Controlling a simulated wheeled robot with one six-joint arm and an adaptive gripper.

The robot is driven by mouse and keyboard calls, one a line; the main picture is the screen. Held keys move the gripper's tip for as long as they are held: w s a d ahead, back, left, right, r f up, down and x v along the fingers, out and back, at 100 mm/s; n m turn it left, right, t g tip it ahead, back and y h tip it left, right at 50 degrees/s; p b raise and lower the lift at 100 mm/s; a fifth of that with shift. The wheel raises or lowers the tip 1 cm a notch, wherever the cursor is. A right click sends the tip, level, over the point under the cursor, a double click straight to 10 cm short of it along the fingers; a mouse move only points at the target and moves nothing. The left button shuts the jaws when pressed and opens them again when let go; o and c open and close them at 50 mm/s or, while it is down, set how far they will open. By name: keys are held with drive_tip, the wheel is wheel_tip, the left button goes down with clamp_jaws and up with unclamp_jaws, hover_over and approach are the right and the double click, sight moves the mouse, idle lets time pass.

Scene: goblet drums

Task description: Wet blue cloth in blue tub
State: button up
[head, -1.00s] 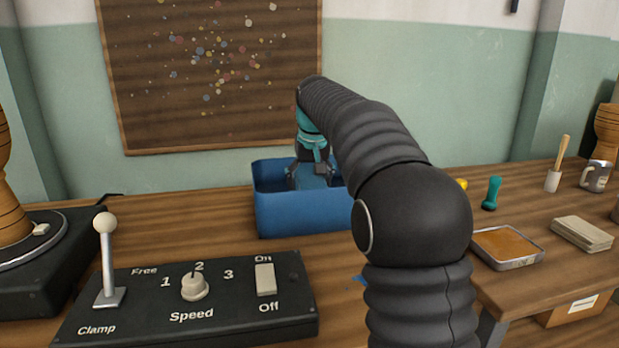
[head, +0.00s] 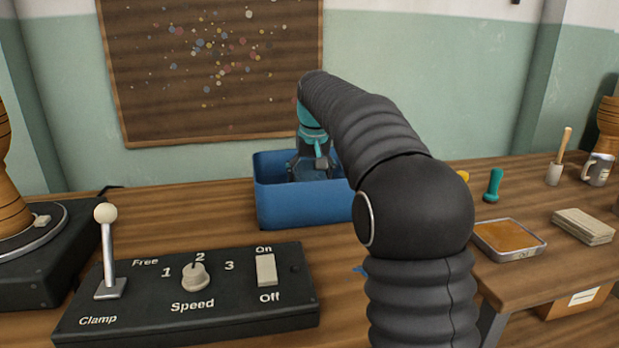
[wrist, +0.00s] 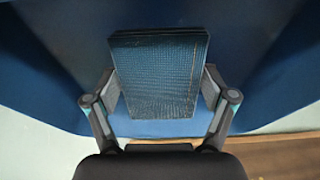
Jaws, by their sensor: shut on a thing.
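The blue tub (head: 300,208) stands on the bench behind the control box, below the board on the wall. My gripper (head: 308,172) points down inside the tub, its fingertips partly hidden by the tub's front wall. In the wrist view my gripper (wrist: 160,100) is shut on the blue cloth (wrist: 160,72), a folded, dark, textured pad between the two fingers. The tub's blue inside (wrist: 265,65) surrounds the cloth in that view. Whether the cloth touches water or the tub floor I cannot tell.
The control box (head: 190,292) with a clamp lever (head: 106,250) stands in front of the tub. A turntable (head: 30,245) with a wooden drum is at left. A tray of orange-brown material (head: 508,236), a stack of pads (head: 583,226) and a mug (head: 598,170) are at right.

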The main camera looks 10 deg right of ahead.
sight(310, 175)
drive_tip(key=shift+r+p, duration=4)
drive_tip(key=shift+r, duration=1.55)
drive_tip(key=shift+r, duration=0.1)
drive_tip(key=shift+r, duration=1.9)
